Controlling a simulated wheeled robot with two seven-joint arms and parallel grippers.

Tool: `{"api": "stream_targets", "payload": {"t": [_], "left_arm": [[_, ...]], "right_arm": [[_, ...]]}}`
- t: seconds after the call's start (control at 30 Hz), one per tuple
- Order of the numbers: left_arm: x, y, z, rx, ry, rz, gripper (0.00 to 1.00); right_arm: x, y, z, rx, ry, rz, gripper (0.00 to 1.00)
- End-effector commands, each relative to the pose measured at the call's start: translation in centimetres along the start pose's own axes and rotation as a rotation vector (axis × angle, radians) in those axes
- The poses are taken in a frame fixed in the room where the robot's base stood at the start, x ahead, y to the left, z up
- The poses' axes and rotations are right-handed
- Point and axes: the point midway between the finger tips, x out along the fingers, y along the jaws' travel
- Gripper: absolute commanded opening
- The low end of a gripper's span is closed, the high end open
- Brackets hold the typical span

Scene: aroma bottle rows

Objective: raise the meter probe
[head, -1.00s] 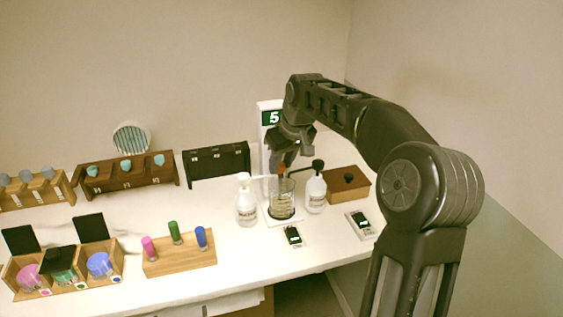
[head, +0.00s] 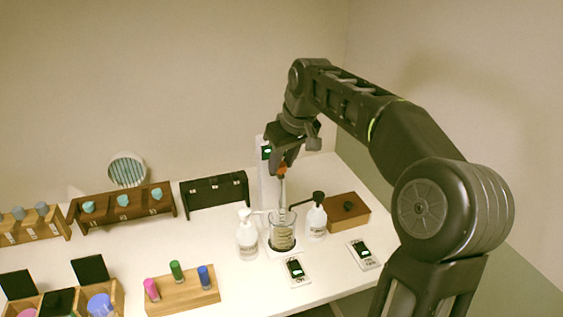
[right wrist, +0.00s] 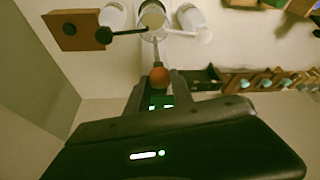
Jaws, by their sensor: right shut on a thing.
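The meter probe (head: 283,190) is a thin pale rod with an orange-red knob at its top. My right gripper (head: 281,168) is shut on the probe at the knob and holds it upright above the glass beaker (head: 283,236). The rod's lower end is near the beaker's rim; I cannot tell if the tip is clear of it. The white meter column (head: 268,190) stands behind, its green display partly hidden by my gripper. In the right wrist view the orange knob (right wrist: 159,76) sits at my right gripper's fingertips (right wrist: 158,88). My left gripper is out of view.
A wooden box (head: 342,210) is to the right, small switch pads (head: 296,271) in front.

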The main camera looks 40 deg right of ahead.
Motion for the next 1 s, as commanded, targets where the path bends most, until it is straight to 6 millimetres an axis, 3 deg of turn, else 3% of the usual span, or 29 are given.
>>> {"api": "stream_targets", "payload": {"t": [0.17,0.2,0.3,0.67,1.0], "left_arm": [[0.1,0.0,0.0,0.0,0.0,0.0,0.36],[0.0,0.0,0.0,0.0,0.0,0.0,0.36],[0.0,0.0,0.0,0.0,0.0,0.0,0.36],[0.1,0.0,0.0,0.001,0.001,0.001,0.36],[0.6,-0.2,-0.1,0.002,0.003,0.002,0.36]], "right_arm": [[-0.4,0.1,-0.4,0.0,0.017,0.005,0.0],[-0.5,0.1,-0.4,0.0,0.018,0.005,0.29],[-0.4,0.1,-0.4,0.0,0.016,0.004,0.37],[-0.7,0.1,-0.3,0.0,0.013,0.003,0.37],[-5.7,0.1,-0.2,0.0,0.016,0.004,0.37]]}}
